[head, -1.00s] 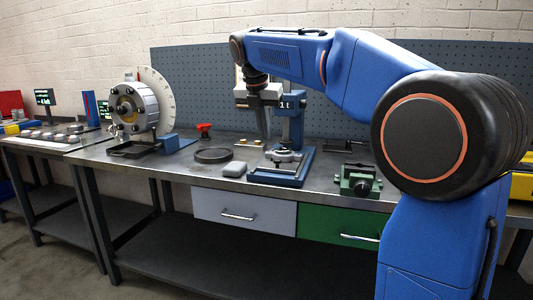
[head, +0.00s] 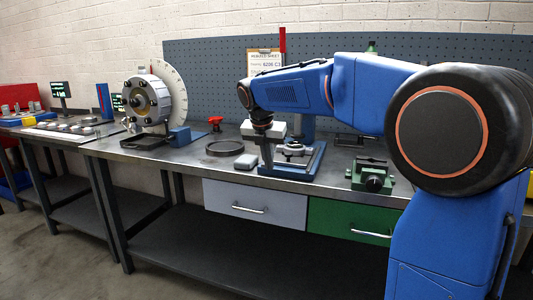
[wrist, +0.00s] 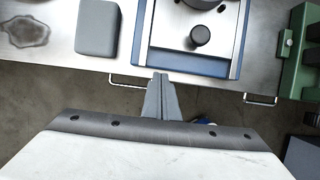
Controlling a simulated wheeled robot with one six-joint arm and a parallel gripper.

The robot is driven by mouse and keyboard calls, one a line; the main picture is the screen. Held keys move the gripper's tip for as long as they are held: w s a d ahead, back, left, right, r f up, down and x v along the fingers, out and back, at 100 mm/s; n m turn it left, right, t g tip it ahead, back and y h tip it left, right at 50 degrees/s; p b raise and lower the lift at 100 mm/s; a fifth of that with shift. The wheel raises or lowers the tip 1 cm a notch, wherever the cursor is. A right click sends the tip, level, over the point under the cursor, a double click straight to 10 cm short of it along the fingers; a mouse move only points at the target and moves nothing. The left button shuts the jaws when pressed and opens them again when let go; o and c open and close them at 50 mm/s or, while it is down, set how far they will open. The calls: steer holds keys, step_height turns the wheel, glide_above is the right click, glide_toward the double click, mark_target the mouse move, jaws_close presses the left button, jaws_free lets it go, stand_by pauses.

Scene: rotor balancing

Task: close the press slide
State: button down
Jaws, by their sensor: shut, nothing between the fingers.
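The press (head: 306,166) stands on the bench, with a blue base and a blue column largely hidden behind my arm. Its bright metal slide (head: 293,155) lies on the base. In the wrist view the slide (wrist: 172,40) fills the top middle, with a black knob (wrist: 200,36) near its front end and blue rails at its sides. My gripper (head: 267,162) is shut and empty, at the press's front left in the head view. In the wrist view my gripper (wrist: 160,80) reaches to just short of the base's front edge, apart from the knob.
A grey block (wrist: 97,28) lies left of the press. A black round tray (head: 225,147) is beyond it. A green vise (head: 371,175) stands to the right. Drawer handles (wrist: 127,81) stick out below the bench edge. The balancing rotor (head: 147,98) stands farther left.

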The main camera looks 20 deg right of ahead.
mark_target(277, 158)
steer(key=shift+w+d, duration=0.5)
steer(key=shift+w, duration=0.2)
steer(key=shift+w+d, duration=0.5)
steer(key=shift+w, duration=0.2)
steer(key=w+d, duration=0.2)
steer(key=w, duration=0.1)
steer(key=shift+w+d, duration=0.3)
steer(key=shift+d, duration=0.05)
steer(key=shift+w+d+r, duration=0.15)
steer(key=shift+w+r, duration=0.05)
steer(key=shift+w, duration=0.05)
